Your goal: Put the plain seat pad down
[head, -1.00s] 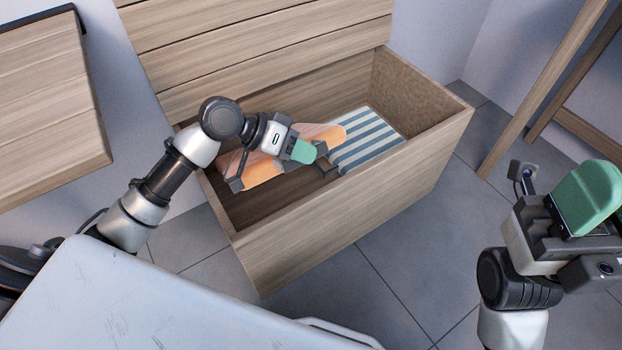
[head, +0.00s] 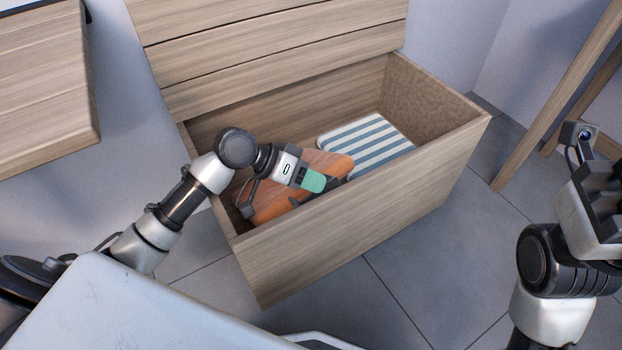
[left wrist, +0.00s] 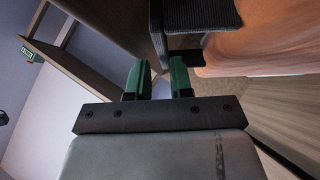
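The plain seat pad (head: 330,163) is orange and low inside the open wooden storage box (head: 382,215), at its left end. In the left wrist view the pad (left wrist: 270,45) fills the upper right. My left gripper (head: 292,194) reaches down into the box over the pad, with dark finger parts near the pad's two ends. The arm hides the pad's middle. I cannot tell whether the fingers still press on it. My right gripper (head: 600,185) is raised outside the box, cut off by the right picture edge; its fingers do not show clearly.
A blue-and-white striped pad (head: 367,143) lies in the box beside the orange one. The box's raised lid (head: 270,45) stands behind. A wooden tabletop (head: 45,95) is at the upper left, wooden legs (head: 560,90) at the upper right. Grey tile floor (head: 430,260) is clear in front.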

